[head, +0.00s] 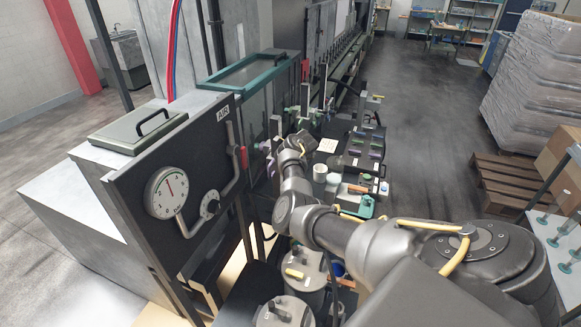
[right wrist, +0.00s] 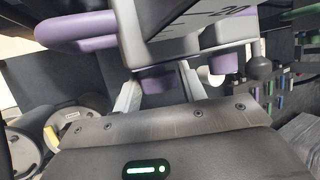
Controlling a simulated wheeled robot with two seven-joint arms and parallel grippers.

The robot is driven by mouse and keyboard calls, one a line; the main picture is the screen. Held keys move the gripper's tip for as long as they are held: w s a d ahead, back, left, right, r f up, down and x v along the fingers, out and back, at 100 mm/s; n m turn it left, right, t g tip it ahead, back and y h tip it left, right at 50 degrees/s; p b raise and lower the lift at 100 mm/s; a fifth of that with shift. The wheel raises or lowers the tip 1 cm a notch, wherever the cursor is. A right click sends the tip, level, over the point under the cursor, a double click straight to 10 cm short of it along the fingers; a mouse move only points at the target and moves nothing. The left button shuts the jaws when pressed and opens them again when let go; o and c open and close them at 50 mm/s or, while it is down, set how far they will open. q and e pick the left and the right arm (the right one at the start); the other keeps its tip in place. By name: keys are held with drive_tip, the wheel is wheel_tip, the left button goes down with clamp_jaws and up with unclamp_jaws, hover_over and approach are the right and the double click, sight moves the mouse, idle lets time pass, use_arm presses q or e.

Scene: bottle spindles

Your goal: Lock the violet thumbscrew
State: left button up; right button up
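In the right wrist view, a violet knob (right wrist: 157,80), which looks like the thumbscrew, sits under a grey block (right wrist: 190,38). My right gripper (right wrist: 160,92) has its two pale fingers apart, one on each side of this knob. I cannot tell whether they touch it. A second violet knob (right wrist: 223,62) shows to the right, outside the fingers. A thick violet loop (right wrist: 78,32) is at upper left. In the head view my right arm reaches to the machine row; its fingertips and the thumbscrew cannot be made out. My left gripper is not in view.
In the head view, a dark panel with a gauge (head: 168,192) and a red-tipped lever (head: 243,158) stands left of my right arm. Grey canisters (head: 285,311) are below it. A white cup (head: 320,172) and a teal item (head: 361,207) lie right of it. The floor aisle beyond is clear.

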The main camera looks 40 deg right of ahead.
drive_tip(key=o, duration=0.3)
drive_tip(key=v, duration=1)
drive_tip(key=shift+s+r, duration=0.25)
